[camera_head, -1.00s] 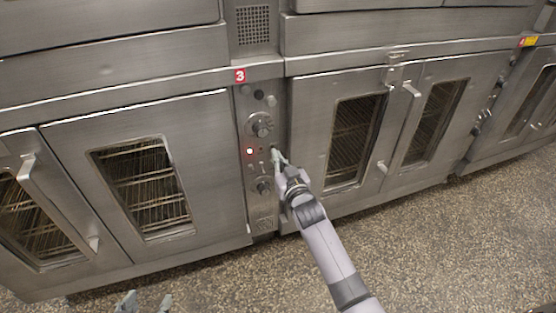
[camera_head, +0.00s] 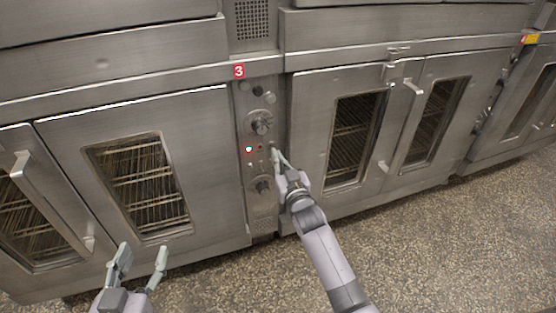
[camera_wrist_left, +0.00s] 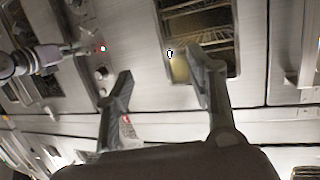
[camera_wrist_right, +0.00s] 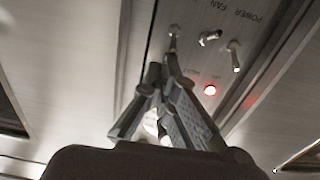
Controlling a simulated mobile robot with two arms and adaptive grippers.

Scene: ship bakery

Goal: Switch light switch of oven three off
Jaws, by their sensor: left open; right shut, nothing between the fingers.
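The control panel (camera_head: 259,140) of oven three stands under a red "3" label (camera_head: 239,71). It has knobs and a lit red lamp (camera_head: 249,149). My right gripper (camera_head: 275,155) is shut and empty at the panel's right side. In the right wrist view its fingertips (camera_wrist_right: 167,66) are just below the leftmost toggle (camera_wrist_right: 174,31); contact cannot be told. My left gripper (camera_head: 141,257) is open and empty, low before the left oven door.
Oven doors with windows flank the panel: the left door (camera_head: 220,150) and the right doors (camera_head: 305,120), which have protruding handles (camera_head: 406,92). Racks behind the left window look bright, those on the right dim. Speckled floor (camera_head: 440,240) is clear in front.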

